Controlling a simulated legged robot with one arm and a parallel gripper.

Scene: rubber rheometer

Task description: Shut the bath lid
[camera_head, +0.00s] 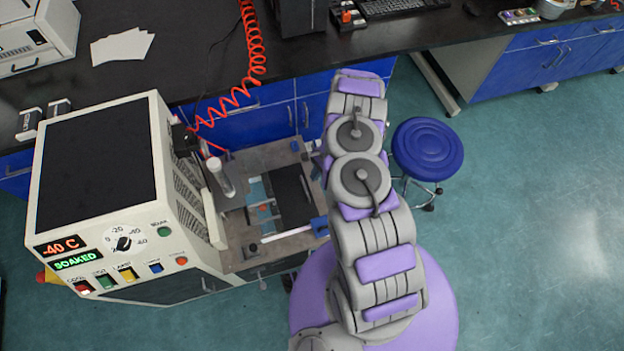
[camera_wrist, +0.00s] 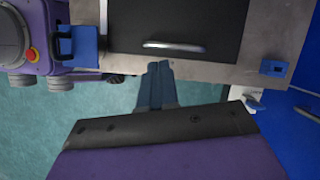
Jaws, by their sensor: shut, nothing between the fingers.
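The bath lid (camera_head: 293,197) is a dark flat panel on the metal bath top (camera_head: 238,236). To its left, part of the bath opening (camera_head: 262,208) shows uncovered, with light-coloured parts inside. In the wrist view the dark lid (camera_wrist: 200,20) fills the upper middle and carries a silver bar handle (camera_wrist: 173,47). My gripper (camera_wrist: 159,66) is shut and empty, its fingertips just below the handle in that view. I cannot tell whether they touch the lid or the bath edge. In the head view my arm hides the gripper.
A white control cabinet (camera_head: 125,180) stands left of the bath, reading -40 C and SOAKED. A pale upright cylinder (camera_head: 221,176) stands on the bath top's left side. A red coiled hose (camera_head: 255,60) hangs behind. A blue stool (camera_head: 428,149) stands right of my arm; floor beyond is clear.

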